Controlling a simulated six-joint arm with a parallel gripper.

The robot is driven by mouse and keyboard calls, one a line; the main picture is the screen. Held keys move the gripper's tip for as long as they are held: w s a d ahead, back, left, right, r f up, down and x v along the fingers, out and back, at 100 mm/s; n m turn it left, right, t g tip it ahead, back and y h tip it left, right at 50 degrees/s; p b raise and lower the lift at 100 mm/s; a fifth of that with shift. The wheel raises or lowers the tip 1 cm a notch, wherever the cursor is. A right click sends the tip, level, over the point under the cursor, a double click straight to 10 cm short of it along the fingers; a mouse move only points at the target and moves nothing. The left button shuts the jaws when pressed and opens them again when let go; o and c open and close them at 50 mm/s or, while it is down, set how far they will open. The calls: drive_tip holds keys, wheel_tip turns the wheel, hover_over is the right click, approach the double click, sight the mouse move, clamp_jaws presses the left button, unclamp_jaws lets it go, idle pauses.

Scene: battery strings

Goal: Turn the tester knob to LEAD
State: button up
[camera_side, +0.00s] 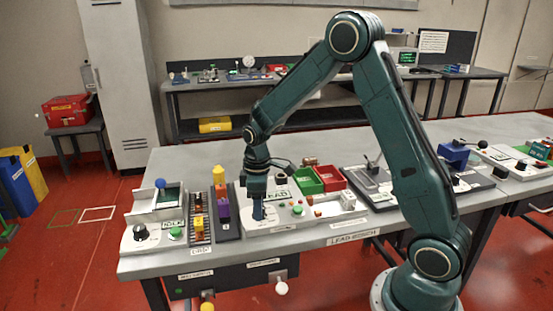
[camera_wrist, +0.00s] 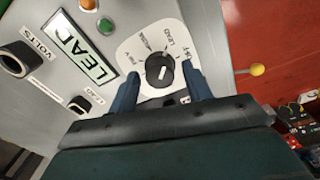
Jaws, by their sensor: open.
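The tester knob (camera_wrist: 158,68) is a round black dial with a white pointer mark on a pale plate in the wrist view. Words are printed around it, LEAD among them at the top of the plate; which word the pointer marks is not clear. A green display (camera_wrist: 82,48) beside it reads LEAD; it also shows in the side view (camera_side: 277,195). My gripper (camera_wrist: 160,77) is open, with one blue finger on each side of the knob. Contact cannot be told. In the side view my gripper (camera_side: 258,213) points down at the tester panel and hides the knob.
A green button (camera_wrist: 88,4) and an orange button (camera_wrist: 104,26) sit near the display. In the side view, green (camera_side: 307,181) and red (camera_side: 331,177) bins stand behind, and a purple block (camera_side: 222,211) stands left.

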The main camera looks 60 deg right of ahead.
drive_tip(key=shift+r, duration=0.1)
drive_tip(key=shift+r, duration=1.6)
drive_tip(key=shift+r, duration=0.1)
drive_tip(key=shift+s+a+r, duration=0.15)
drive_tip(key=shift+s+r, duration=0.05)
drive_tip(key=shift+r, duration=0.25)
drive_tip(key=s+a+r+m+t, duration=0.3)
drive_tip(key=s+a+r, duration=0.2)
drive_tip(key=s+r, duration=0.6)
drive_tip(key=s+a+r+m+t, duration=0.1)
drive_tip(key=s+r, duration=0.1)
drive_tip(key=s, duration=0.4)
drive_tip(key=s+a+r+m+t, duration=0.1)
drive_tip(key=s+r+m, duration=0.1)
drive_tip(key=s, duration=0.4)
drive_tip(key=shift+s+a+t, duration=0.2)
drive_tip(key=shift+a+t, duration=0.1)
